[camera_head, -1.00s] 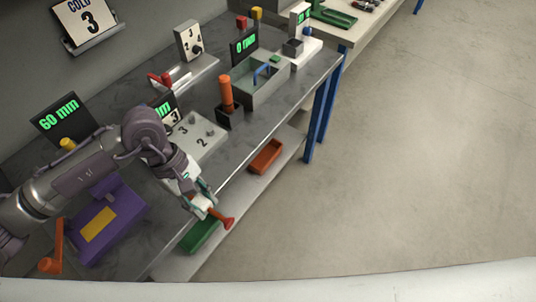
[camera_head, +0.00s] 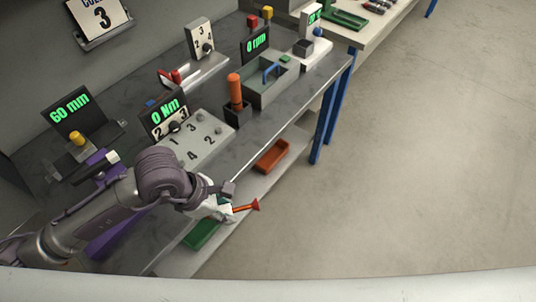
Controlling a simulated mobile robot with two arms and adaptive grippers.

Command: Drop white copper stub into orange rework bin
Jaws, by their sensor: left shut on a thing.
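My left gripper (camera_head: 227,211) is shut on a copper stub (camera_head: 246,208), held out past the bench's front edge. The stub's orange-red, flared end points right; its other end is hidden in the gripper, and I cannot tell whether any pale part there is stub or gripper. The orange rework bin (camera_head: 271,156) sits on the lower shelf, above and to the right of the stub in the picture. The bin looks empty. The stub is apart from the bin. My right gripper is not in view.
A green bin (camera_head: 202,233) lies on the lower shelf (camera_head: 247,189) just below my gripper. On the bench (camera_head: 250,127) stand a numbered plate (camera_head: 197,139), an orange-handled tool (camera_head: 235,90) in a dark holder and a grey tray (camera_head: 267,91). The floor at right is clear.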

